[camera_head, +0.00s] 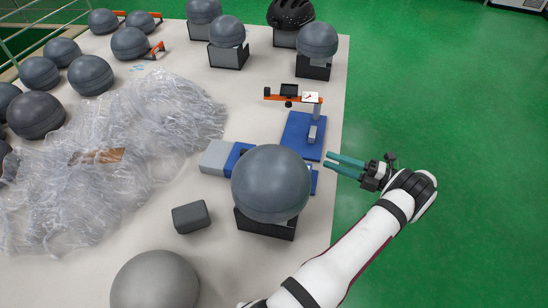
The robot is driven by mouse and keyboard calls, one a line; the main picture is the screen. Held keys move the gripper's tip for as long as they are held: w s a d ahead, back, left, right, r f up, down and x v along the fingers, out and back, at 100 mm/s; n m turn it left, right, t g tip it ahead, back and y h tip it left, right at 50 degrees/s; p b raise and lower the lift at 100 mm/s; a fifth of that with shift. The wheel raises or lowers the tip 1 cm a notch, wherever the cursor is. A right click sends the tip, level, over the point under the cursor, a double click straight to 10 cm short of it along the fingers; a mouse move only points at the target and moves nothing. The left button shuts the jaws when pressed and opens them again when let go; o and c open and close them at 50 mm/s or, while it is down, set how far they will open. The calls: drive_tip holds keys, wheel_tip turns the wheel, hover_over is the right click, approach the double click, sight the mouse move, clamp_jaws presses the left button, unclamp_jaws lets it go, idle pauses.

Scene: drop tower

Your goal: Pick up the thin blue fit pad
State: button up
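My gripper (328,162) has two teal fingers that are apart with nothing between them. It is at the table's right edge, just right of the blue items, with its tips pointing left. A blue piece (238,157) lies beside a light grey block (215,156), left of the large grey sphere (271,182). Another blue part (315,182) shows at the sphere's right, below my fingers. The sphere hides what lies between them. I cannot tell which blue piece is the thin fit pad.
A gauge on a blue base (299,137) stands just behind the fingers. The sphere sits on a black stand (265,222). A dark grey block (191,217) lies left of it. Crumpled clear plastic (150,130) and several spheres fill the left and back. The green floor (450,110) is clear.

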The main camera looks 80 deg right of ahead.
sight(313, 184)
drive_tip(key=s+a+f+m+g+h, duration=0.2)
drive_tip(key=s+a+f+h, duration=0.25)
drive_tip(key=s+f, duration=0.5)
drive_tip(key=shift+y, duration=0.35)
drive_tip(key=x, duration=1)
drive_tip(key=a+r+x, duration=0.1)
drive_tip(key=x, duration=0.4)
drive_tip(key=shift+w+d, duration=0.1)
drive_tip(key=shift+w, duration=0.15)
clamp_jaws()
